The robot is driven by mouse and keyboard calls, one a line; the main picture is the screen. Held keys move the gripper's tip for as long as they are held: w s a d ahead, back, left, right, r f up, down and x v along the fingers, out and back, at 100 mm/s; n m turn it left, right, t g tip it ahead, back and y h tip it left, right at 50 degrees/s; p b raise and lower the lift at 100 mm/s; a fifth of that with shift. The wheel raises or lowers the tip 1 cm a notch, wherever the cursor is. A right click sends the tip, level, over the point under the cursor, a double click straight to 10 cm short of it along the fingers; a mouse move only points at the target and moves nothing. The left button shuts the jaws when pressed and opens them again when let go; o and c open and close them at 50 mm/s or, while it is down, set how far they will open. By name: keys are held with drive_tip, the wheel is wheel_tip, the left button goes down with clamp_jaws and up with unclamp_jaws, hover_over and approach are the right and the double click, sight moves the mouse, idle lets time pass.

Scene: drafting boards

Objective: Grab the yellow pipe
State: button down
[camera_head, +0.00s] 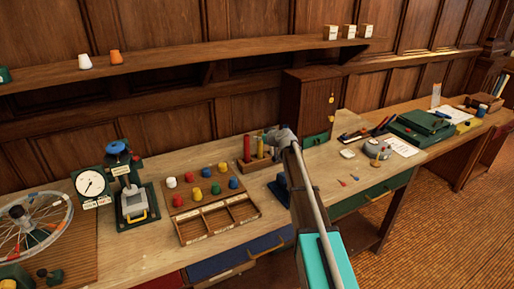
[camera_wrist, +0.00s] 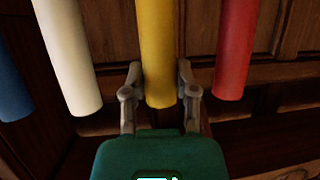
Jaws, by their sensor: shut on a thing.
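The yellow pipe (camera_wrist: 157,50) stands between the two grey fingers of my gripper (camera_wrist: 158,80) in the wrist view. The fingers are shut on it near its end. In the head view the yellow pipe (camera_head: 260,147) shows as a thin upright piece at a small wooden holder (camera_head: 256,164), with my gripper (camera_head: 271,134) at its right. A red pipe (camera_wrist: 236,50) is to its right in the wrist view. A white pipe (camera_wrist: 70,55) and a blue pipe (camera_wrist: 10,85) are to its left. My arm hides part of the holder.
A divided wooden tray (camera_head: 218,218) and a board of coloured knobs (camera_head: 203,189) lie left of the holder. A wooden cabinet (camera_head: 305,102) stands behind my arm. A shelf (camera_head: 190,61) runs along the wall above. A dial gauge (camera_head: 91,184) stands farther left.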

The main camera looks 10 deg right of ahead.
drive_tip(key=shift+r, duration=0.2)
wheel_tip(320, 180, up, 10)
drive_tip(key=p, duration=1)
drive_tip(key=shift+f, duration=0.2)
idle(0.5)
